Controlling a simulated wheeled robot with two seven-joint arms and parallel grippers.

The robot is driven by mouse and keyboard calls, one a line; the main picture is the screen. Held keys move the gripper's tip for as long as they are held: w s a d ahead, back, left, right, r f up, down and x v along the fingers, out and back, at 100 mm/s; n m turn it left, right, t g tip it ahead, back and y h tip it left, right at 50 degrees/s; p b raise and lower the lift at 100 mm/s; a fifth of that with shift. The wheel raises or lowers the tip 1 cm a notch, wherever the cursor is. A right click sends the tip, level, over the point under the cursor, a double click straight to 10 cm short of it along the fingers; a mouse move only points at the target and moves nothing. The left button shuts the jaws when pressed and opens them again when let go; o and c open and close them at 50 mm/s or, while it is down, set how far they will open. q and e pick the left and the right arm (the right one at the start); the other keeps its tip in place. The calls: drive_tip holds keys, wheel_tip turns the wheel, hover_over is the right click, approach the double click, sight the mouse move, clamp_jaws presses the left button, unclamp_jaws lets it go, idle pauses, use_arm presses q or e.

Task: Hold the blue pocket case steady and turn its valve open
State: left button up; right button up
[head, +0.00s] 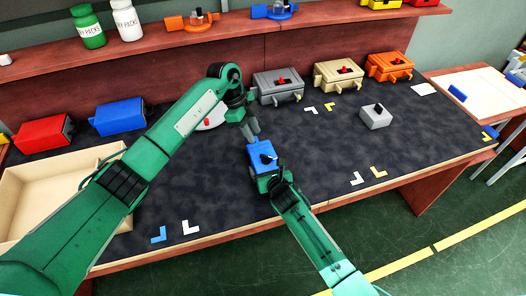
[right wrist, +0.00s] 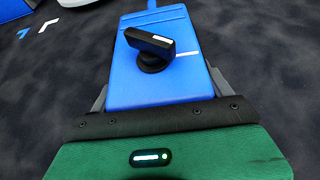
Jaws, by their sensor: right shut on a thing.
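The blue pocket case (head: 259,156) is on the dark mat near the middle of the table. Its black valve handle (head: 267,160) sits on top. In the right wrist view the handle (right wrist: 150,44) lies at a slant across the blue case (right wrist: 150,88), and a short white mark shows beside it on the lid. My right gripper (head: 268,178) is shut on the near end of the case, with a finger along each side. My left gripper (head: 250,131) is just beyond the case's far end, pointing down towards it; its finger gap is unclear.
Grey (head: 278,91), beige (head: 338,79) and orange (head: 388,70) cases stand along the back. Another blue case (head: 120,118), a red case (head: 42,134) and a wooden tray (head: 112,155) are at left. Open mat lies right of my right arm.

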sight(263, 155)
use_arm(q)
drive_tip(key=x, duration=0.9)
drive_tip(key=shift+d+f, duration=0.1)
drive_tip(key=shift+f, duration=0.1)
drive_tip(key=shift+c, duration=0.4)
clamp_jaws()
